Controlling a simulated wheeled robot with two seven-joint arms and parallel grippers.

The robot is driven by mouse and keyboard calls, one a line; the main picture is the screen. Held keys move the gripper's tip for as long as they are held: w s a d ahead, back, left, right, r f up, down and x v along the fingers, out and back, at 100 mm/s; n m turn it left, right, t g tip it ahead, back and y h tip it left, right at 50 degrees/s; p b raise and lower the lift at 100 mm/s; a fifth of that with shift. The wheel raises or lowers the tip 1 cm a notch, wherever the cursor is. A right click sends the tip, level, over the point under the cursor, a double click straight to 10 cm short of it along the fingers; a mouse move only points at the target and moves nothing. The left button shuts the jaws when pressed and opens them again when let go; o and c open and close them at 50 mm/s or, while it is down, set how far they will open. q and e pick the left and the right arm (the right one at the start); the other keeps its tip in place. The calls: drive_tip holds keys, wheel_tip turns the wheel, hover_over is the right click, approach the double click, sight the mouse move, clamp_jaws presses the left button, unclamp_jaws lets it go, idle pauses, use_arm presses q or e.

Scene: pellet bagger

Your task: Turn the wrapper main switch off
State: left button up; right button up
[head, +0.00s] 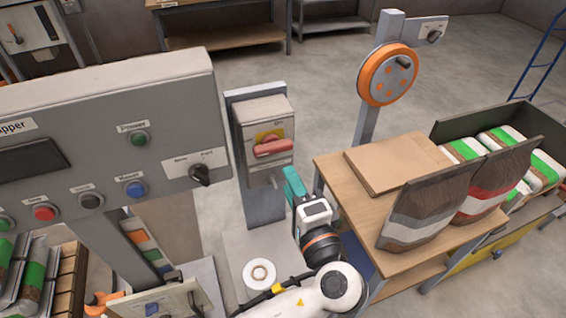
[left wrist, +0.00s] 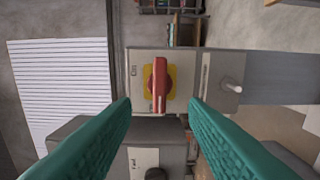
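The wrapper main switch has a red handle (head: 272,148) on a yellow plate (head: 268,136), on the front of a grey box (head: 262,112) on a post. The handle lies roughly level in the head view. The handle also shows in the left wrist view (left wrist: 158,84), ahead of and between the fingers. My left gripper (head: 292,183) has teal fingers and is just below and right of the switch. In the left wrist view the fingers (left wrist: 158,104) are wide apart, with nothing between them. My right gripper is not in view.
A grey wrapper panel (head: 100,130) with coloured buttons and a black selector (head: 200,174) stands left of the switch. A wooden table (head: 350,195) with a cardboard stack (head: 398,162) and upright bags (head: 428,212) is close on the right. An orange-rimmed wheel (head: 372,76) stands behind.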

use_arm(q)
drive_tip(key=v, duration=0.2)
drive_tip(key=shift+s+d, duration=0.1)
drive_tip(key=shift+s, duration=0.2)
